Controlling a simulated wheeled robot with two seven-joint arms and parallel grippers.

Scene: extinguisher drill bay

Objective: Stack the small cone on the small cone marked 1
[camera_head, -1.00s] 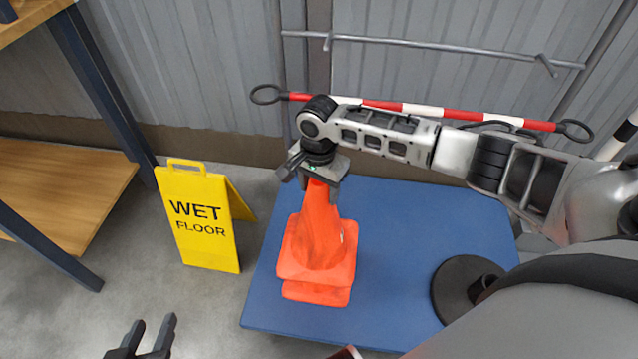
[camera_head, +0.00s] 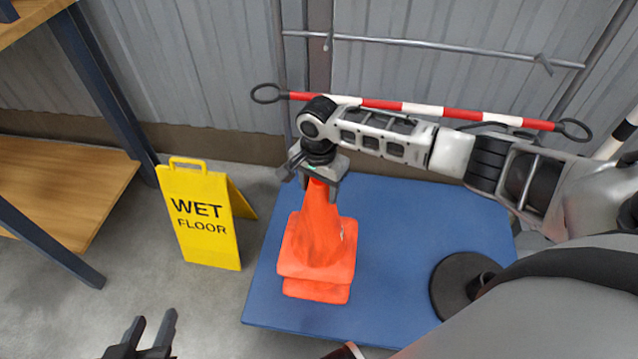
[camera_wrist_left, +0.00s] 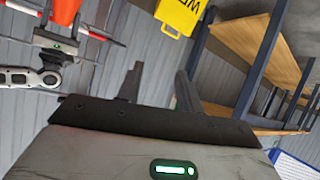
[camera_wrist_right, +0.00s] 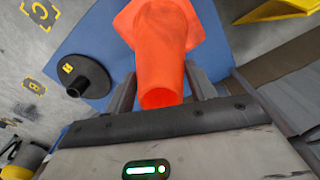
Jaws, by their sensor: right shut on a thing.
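An orange small cone (camera_head: 320,235) stands upright over a second orange cone (camera_head: 316,291), of which only the base edge shows below. The two bases look nested or nearly so; I cannot tell if they touch. No mark 1 is visible. My right gripper (camera_head: 317,174) is shut on the narrow top of the upper cone. In the right wrist view this cone (camera_wrist_right: 165,40) lies between the fingers of the right gripper (camera_wrist_right: 160,80). My left gripper (camera_head: 152,332) is open and empty at the lower left, away from the cones; it also shows in the left wrist view (camera_wrist_left: 158,85).
The cones stand on a blue mat (camera_head: 400,220). A black round base with a stub (camera_head: 460,285) is at the mat's right. A yellow wet floor sign (camera_head: 203,220) stands left of it. A red-white bar (camera_head: 385,104) runs behind my right arm. A shelf (camera_head: 60,190) is at far left.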

